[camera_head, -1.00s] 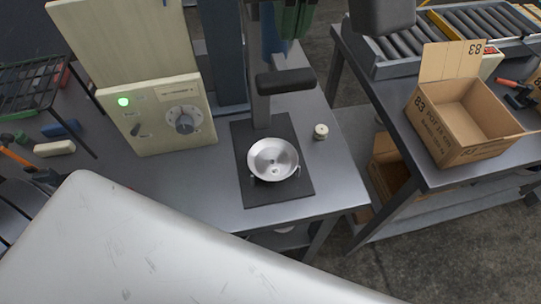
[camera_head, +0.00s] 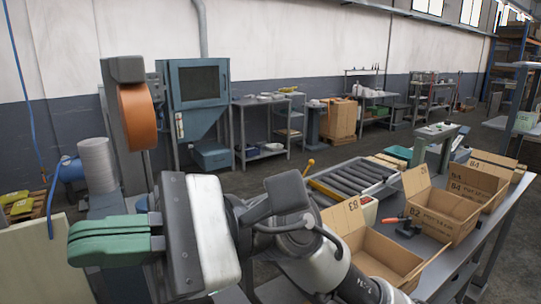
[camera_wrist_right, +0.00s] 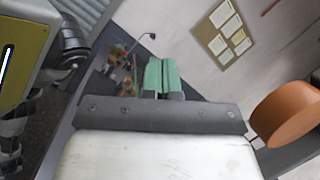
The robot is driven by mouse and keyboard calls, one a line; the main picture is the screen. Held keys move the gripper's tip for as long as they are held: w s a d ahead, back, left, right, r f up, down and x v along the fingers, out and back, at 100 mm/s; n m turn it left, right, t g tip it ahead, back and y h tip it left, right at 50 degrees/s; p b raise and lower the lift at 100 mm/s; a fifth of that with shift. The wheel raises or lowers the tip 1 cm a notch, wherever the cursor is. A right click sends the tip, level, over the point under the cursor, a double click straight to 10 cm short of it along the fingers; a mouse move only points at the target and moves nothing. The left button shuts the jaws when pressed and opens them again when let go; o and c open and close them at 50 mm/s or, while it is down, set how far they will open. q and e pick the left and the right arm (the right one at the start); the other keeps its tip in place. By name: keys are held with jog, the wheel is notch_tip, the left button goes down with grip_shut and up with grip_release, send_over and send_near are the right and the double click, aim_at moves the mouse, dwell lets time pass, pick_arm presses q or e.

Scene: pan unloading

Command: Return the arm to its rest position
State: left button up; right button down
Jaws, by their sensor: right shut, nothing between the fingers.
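My right gripper (camera_head: 105,242) is at the lower left of the head view, raised in front of the machine column, its green fingers pointing left. The fingers are closed together with nothing between them. In the right wrist view the green fingers (camera_wrist_right: 163,76) lie side by side, above the grey gripper body. My right arm bends across the bottom middle of the head view. My left gripper is not in view.
A machine column with an orange disc (camera_head: 136,115) stands behind my gripper. Open cardboard boxes (camera_head: 378,252) and a roller conveyor (camera_head: 350,178) are on the bench at right. A blue cabinet (camera_head: 197,95) stands further back.

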jog(key=w+d+f+n+t, duration=0.3)
jog(key=w+d+n+t, duration=0.45)
jog(key=n+t, duration=0.9)
jog(key=w+d+f+n+t, duration=0.3)
jog(key=w+d+n+t, duration=0.45)
jog(key=n+t, duration=0.85)
jog(key=w+d+f+m+g+h, duration=0.15)
jog(key=d+f+m+h, duration=0.35)
jog(key=f+m+h, duration=0.5)
jog(key=w+d+f+m+g+h, duration=0.15)
jog(key=d+f+m+h, duration=0.3)
jog(key=f+m, duration=0.6)
jog(key=s+d+f+m+g+h, duration=0.1)
jog(key=s+d+f+m+g, duration=0.2)
jog(key=f, duration=0.4)
jog(key=s+d+f+g+h, duration=0.2)
jog(key=s+f+g, duration=0.25)
jog(key=f, duration=0.35)
jog(key=s+d+f+m+g, duration=0.2)
jog(key=s+f+g, duration=0.15)
jog(key=s, duration=0.35)
jog(key=s+d+f+m+g, duration=0.1)
jog(key=s+f+m+g, duration=0.2)
jog(key=s, duration=0.5)
notch_tip(320, 180, down, 27)
jog(key=n+g, duration=0.1)
jog(key=s+d+f+g, duration=0.1)
jog(key=s+d+f, duration=0.2)
jog(key=s+f, duration=1.3)
jog(key=shift+s, duration=0.15)
